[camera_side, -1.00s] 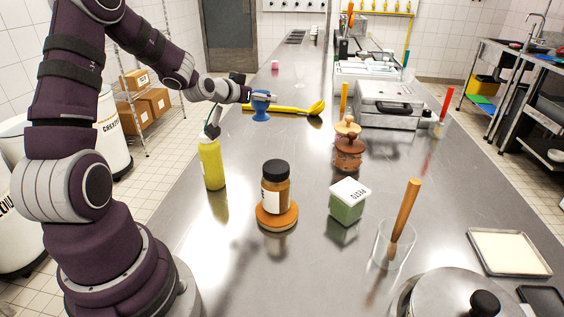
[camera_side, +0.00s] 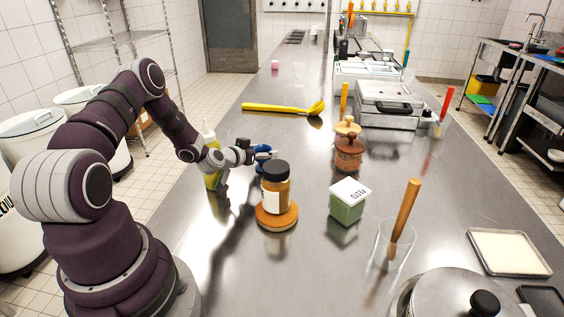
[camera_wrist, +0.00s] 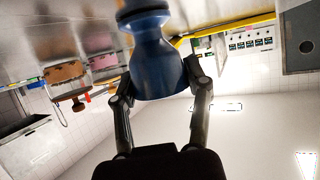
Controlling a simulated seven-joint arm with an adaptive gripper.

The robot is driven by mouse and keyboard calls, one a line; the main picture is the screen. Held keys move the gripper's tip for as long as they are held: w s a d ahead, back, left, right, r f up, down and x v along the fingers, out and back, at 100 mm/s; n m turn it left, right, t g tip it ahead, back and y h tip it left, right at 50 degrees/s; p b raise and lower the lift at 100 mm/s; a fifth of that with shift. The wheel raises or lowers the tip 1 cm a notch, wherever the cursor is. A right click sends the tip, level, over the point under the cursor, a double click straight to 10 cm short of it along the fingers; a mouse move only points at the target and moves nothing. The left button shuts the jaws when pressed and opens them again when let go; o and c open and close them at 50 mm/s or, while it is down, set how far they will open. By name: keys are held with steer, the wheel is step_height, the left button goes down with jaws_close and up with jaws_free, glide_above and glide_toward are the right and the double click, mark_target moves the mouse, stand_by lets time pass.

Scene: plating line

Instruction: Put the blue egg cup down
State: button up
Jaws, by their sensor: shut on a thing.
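My gripper (camera_side: 256,155) is shut on the blue egg cup (camera_side: 264,149), low over the steel table just behind the brown jar with a black lid (camera_side: 276,184). In the side view the jar hides part of the cup, and I cannot tell whether the cup touches the table. In the wrist view, which is turned over, the egg cup (camera_wrist: 160,65) sits between my two fingers (camera_wrist: 160,80). Its foot end is at the top of that picture, towards the table surface.
The jar stands on an orange round base (camera_side: 277,217). A yellow bottle (camera_side: 211,178) stands close behind my wrist. Wooden mills (camera_side: 348,153), a green-and-white box (camera_side: 348,205) and a glass (camera_side: 394,247) stand to the right. A yellow ladle (camera_side: 285,109) lies farther back. Table between them is clear.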

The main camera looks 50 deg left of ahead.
steer(key=o, duration=1.2)
steer(key=shift+r, duration=0.1)
